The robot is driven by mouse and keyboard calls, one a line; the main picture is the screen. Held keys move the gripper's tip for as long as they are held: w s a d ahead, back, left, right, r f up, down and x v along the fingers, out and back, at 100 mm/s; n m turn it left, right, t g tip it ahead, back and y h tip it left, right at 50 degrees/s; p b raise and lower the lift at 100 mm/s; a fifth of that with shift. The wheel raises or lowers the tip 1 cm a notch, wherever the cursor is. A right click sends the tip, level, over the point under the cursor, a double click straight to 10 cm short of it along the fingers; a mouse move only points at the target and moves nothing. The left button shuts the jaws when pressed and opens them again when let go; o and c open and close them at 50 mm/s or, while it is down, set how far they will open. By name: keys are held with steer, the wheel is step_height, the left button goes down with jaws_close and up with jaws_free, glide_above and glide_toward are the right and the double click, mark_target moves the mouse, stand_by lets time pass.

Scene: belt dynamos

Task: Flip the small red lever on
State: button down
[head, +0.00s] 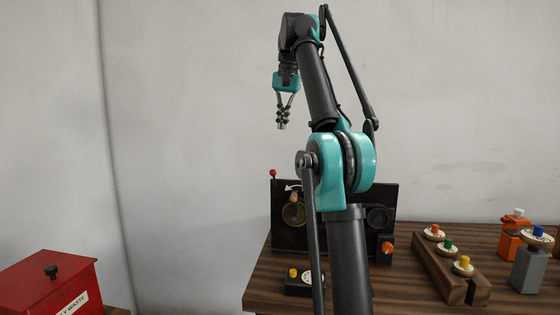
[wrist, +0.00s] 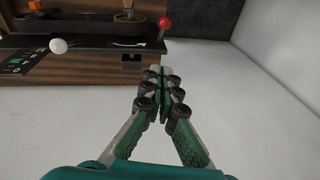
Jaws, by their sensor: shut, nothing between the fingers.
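The small red lever (head: 273,174) shows as a red ball on a thin dark stem at the left edge of the black panel (head: 332,196). Its stem looks about upright in the head view. In the wrist view the red ball (wrist: 165,22) is beyond the fingertips, close to the panel's end. My gripper (head: 281,125) hangs in the air above the lever, pointing down. In the wrist view its fingertips (wrist: 160,73) are together with nothing held, apart from the lever. The lower part of the stem is hard to see.
The wooden table (head: 408,296) bears a small black box (head: 303,287) with a yellow knob, and a wooden block (head: 440,272) with coloured knobs. Orange (head: 511,240) and grey (head: 527,271) bodies stand at right. A red bin (head: 48,291) is lower left. The wall side is free.

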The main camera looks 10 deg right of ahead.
glide_above(275, 171)
steer(key=w+d, duration=0.2)
steer(key=w, duration=0.2)
steer(key=s+d+x, duration=0.1)
steer(key=s+x, duration=0.1)
steer(key=x, duration=0.7)
steer(key=f, duration=0.1)
steer(key=s+a+f, duration=0.1)
steer(key=s+f, duration=0.1)
steer(key=f, duration=0.1)
steer(key=shift+s+a, duration=0.1)
steer(key=shift+a, duration=0.3)
steer(key=shift+s+a+f, duration=0.15)
steer(key=shift+s+f, duration=0.05)
steer(key=shift+s, duration=0.25)
steer(key=shift+s+a+f, duration=0.15)
steer(key=shift+s+f, duration=0.1)
steer(key=shift+s, duration=0.2)
steer(key=shift+w, duration=0.1)
